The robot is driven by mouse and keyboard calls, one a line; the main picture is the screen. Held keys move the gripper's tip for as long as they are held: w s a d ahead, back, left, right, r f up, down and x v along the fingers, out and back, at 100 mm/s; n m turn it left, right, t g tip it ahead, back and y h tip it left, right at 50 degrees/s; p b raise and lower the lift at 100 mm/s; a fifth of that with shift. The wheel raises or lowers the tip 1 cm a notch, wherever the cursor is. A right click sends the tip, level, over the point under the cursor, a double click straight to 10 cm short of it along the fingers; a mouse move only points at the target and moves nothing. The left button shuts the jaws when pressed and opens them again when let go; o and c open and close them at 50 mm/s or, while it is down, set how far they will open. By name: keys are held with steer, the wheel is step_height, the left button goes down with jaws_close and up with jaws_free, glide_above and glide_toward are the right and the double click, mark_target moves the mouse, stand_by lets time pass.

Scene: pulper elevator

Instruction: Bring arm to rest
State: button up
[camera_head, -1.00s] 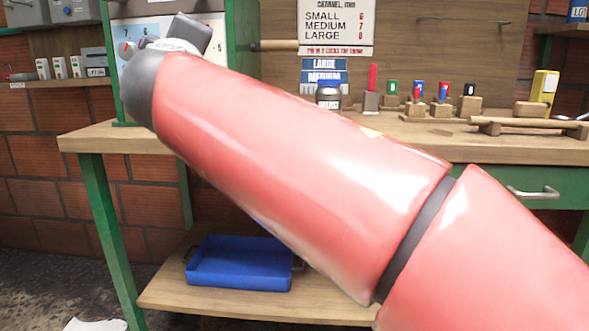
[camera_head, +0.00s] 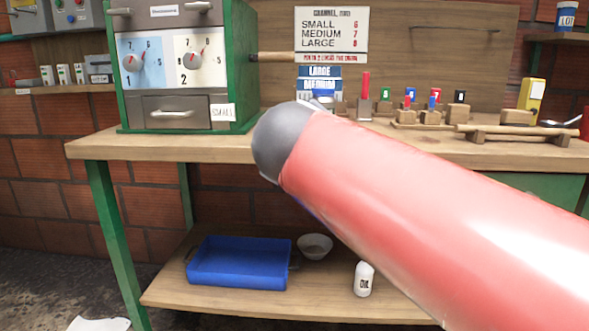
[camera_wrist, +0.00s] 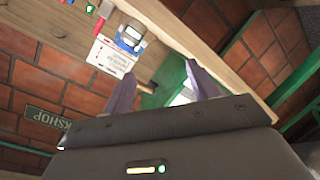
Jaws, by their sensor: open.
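My red arm with its grey joint crosses the right half of the head view, in front of the workbench (camera_head: 110,148). My gripper is hidden behind the arm in that view. In the wrist view, my gripper (camera_wrist: 160,90) shows its two purplish fingers spread apart, with nothing between them. The view there is strongly tilted, with the bench edge, brick wall and signs beyond the fingers.
A green machine (camera_head: 125,100) with two dials stands at the bench's left. Several small coloured blocks stand at the back right, below a size sign (camera_head: 333,35).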

steer(key=s+d+f+m+g+h+p, duration=0.25)
steer(key=s+d+f, duration=0.25)
steer(key=d+f, duration=0.3)
steer(key=s+d+f+m+g+y+p, duration=0.1)
steer(key=s+d+f+m+g, duration=0.2)
steer(key=s+f, duration=0.5)
steer(key=s+d+f+m+g+y+p, duration=0.1)
steer(key=s+d+f+m+g+y, duration=0.1)
steer(key=s+f, duration=0.6)
steer(key=shift+s+d+m+g+p, duration=0.2)
steer(key=shift+d+m+g+p, duration=0.15)
steer(key=shift+d+m+g, duration=0.65)
